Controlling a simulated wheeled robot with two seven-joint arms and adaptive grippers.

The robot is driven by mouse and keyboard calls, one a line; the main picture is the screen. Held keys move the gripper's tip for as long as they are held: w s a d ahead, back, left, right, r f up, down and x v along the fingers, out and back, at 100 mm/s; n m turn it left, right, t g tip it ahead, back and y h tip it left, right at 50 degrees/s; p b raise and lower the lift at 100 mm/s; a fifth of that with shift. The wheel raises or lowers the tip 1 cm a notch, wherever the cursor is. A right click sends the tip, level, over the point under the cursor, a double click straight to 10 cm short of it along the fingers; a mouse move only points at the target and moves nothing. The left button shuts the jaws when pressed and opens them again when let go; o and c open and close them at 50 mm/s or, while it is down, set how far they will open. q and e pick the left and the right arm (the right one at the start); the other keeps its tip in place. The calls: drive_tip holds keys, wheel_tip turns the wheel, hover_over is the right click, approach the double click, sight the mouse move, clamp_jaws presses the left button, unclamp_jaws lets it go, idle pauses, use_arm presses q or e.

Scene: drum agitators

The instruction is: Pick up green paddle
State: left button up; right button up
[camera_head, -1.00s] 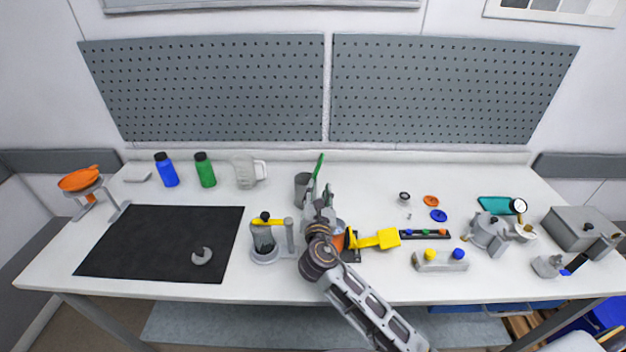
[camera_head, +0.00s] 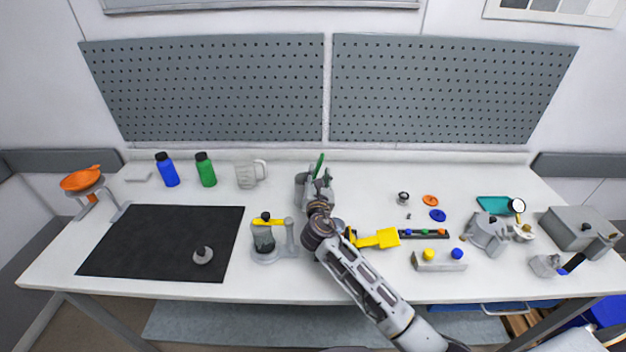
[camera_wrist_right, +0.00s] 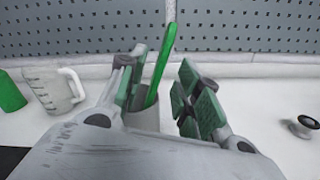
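The green paddle (camera_head: 319,162) stands in a grey cup (camera_head: 300,184) at the back middle of the table, its handle sticking up and tilted to the right. In the right wrist view the paddle's handle (camera_wrist_right: 163,62) rises from the cup (camera_wrist_right: 144,118) between the finger pads. My right gripper (camera_head: 318,175) is open at the cup, with its green-padded fingers (camera_wrist_right: 165,95) apart on either side of the handle. The left pad is close to the handle; I cannot tell whether they touch. The paddle's lower end is hidden in the cup. My left gripper is not in view.
A clear jug (camera_head: 246,174), a green bottle (camera_head: 205,170) and a blue bottle (camera_head: 166,170) stand left of the cup. The table between the cup and small discs (camera_head: 431,201) is clear.

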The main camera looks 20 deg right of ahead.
sight(318, 170)
drive_tip(key=shift+f+p+x, duration=0.2)
drive_tip(key=shift+p+x, duration=0.2)
drive_tip(key=shift+x, duration=2.2)
clamp_jaws()
